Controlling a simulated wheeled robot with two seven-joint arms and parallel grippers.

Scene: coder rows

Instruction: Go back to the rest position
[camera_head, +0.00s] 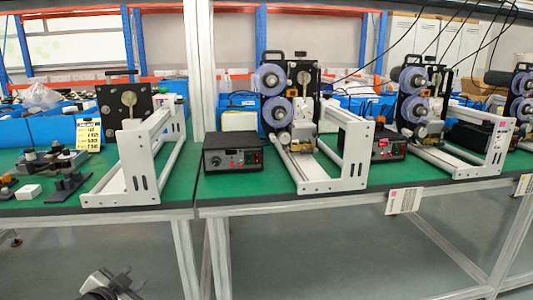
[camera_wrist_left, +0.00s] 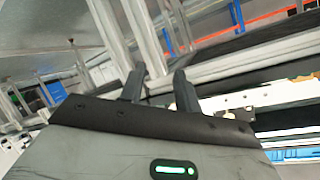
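My left gripper (camera_head: 114,284) shows at the bottom left of the head view, low in front of the green-topped benches (camera_head: 235,187) and apart from them. In the left wrist view its two black fingers (camera_wrist_left: 159,76) stand apart with a gap between them and nothing held. My right gripper is in neither view.
Coder machines with blue-white reels (camera_head: 272,80) and white frames (camera_head: 345,158) stand on the benches, beside a black control box (camera_head: 232,154). Loose dark parts (camera_head: 48,160) lie on the left bench. Metal bench legs (camera_head: 186,258) stand below. The grey floor (camera_head: 310,260) in front looks clear.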

